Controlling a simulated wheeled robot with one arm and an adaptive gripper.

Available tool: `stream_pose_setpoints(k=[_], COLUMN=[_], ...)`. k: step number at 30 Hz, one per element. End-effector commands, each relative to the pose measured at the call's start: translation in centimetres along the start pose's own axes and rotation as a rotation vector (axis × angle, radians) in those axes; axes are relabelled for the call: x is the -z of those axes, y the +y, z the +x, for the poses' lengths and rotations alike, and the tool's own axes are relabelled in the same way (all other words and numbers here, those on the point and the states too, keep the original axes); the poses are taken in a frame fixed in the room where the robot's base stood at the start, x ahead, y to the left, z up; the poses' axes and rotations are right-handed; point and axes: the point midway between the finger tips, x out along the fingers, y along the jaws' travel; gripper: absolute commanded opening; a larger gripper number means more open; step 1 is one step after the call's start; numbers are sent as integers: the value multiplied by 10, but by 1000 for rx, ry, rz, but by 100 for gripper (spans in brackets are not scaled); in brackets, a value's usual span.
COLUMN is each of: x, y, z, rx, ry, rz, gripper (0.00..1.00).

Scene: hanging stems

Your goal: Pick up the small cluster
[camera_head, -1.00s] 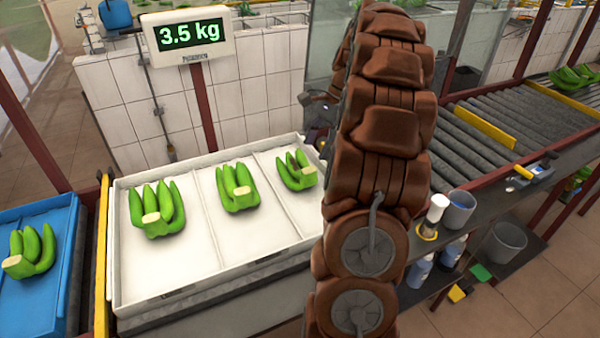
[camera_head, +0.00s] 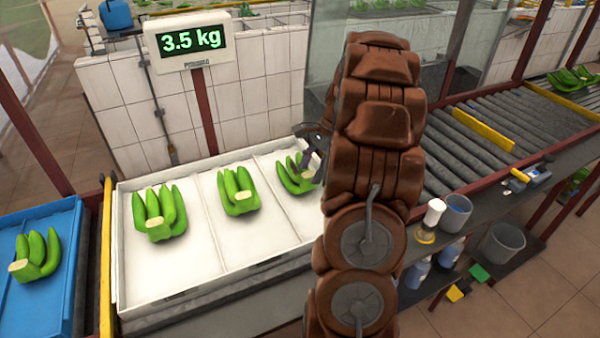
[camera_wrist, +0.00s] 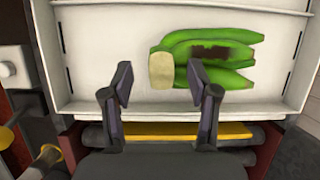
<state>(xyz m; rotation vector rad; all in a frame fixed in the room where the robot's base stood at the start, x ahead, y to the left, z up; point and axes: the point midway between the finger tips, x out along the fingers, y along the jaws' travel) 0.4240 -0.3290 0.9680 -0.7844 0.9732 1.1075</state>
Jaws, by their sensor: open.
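Three green banana clusters lie in a white divided tray (camera_head: 200,273): a left one (camera_head: 160,213), a middle one (camera_head: 238,192) and a right one (camera_head: 295,176), which looks the smallest. My gripper (camera_head: 312,160) is by the right cluster and partly covers it in the head view. In the wrist view, a cluster (camera_wrist: 215,48) lies with its pale cut crown to the left and a dark brown patch on its fingers. My open gripper (camera_wrist: 160,78) has one finger on each side of the crown in the picture. I cannot tell its height above the cluster.
A blue tray (camera_head: 62,222) with another cluster (camera_head: 35,256) stands at the left. A scale display (camera_head: 190,40) reads 3.5 kg behind the white tray. A roller conveyor (camera_head: 480,150) and a shelf with a grey cup (camera_head: 457,213) are on the right.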

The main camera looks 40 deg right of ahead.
Motion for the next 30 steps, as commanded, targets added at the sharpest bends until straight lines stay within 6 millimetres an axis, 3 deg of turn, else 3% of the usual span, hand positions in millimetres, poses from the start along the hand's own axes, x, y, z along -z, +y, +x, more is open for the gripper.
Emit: stream_pose_setpoints(k=[10, 27, 30], x=[0, 0, 0], y=[-1, 0, 0], z=[9, 9, 9], rx=[3, 3, 3], ry=[3, 2, 2], rz=[-1, -1, -1], gripper=[60, 0, 0])
